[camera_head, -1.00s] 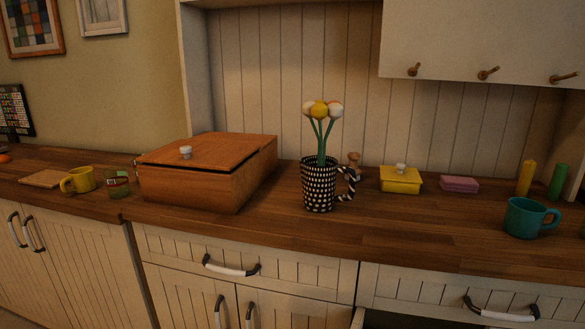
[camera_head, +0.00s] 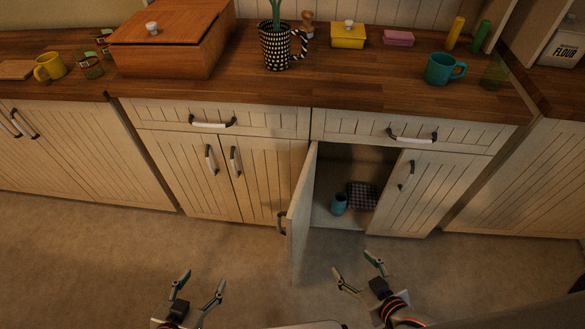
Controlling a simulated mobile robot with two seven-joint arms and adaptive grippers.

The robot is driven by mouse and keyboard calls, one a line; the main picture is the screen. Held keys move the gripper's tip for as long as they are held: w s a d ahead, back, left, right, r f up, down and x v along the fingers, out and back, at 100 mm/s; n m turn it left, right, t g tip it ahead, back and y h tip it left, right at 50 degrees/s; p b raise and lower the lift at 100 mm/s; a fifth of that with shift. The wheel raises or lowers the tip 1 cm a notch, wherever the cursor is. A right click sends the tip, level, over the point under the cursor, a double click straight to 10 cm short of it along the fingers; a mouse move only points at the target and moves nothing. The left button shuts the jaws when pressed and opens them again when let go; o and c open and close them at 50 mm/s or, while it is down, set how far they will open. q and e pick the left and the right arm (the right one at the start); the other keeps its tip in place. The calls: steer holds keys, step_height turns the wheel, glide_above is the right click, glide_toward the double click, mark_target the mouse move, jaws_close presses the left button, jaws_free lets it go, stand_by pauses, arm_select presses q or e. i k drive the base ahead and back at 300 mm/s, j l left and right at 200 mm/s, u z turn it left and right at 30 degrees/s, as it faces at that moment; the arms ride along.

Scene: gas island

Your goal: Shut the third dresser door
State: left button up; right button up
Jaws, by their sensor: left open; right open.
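The dresser (camera_head: 210,118) is cream with vertical grooves and a wooden top. One lower door (camera_head: 302,215) stands swung open towards me, seen nearly edge-on, with its handle (camera_head: 282,222) on the left face. The doors to its left and right are shut. Inside the open compartment are a blue cup (camera_head: 339,204) and a dark checked cloth-like item (camera_head: 362,195). My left gripper (camera_head: 200,284) is open and empty, low and left of the open door. My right gripper (camera_head: 356,267) is open and empty, low and right of the door. Neither touches it.
The countertop holds a wooden bread box (camera_head: 170,45), a checked mug (camera_head: 277,48), a yellow butter dish (camera_head: 348,36) and a teal mug (camera_head: 442,69). Shut drawers (camera_head: 240,119) sit above the doors. The floor (camera_head: 130,235) before the dresser looks clear.

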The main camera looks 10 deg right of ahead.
mark_target(298, 217)
steer(key=i+j+z, duration=0.1)
steer(key=j+z, duration=0.85)
steer(key=j, duration=0.25)
steer(key=k+j+z, duration=0.15)
steer(key=j+z, duration=0.35)
steer(key=k+j+z, duration=0.15)
steer(key=k+j, duration=0.15)
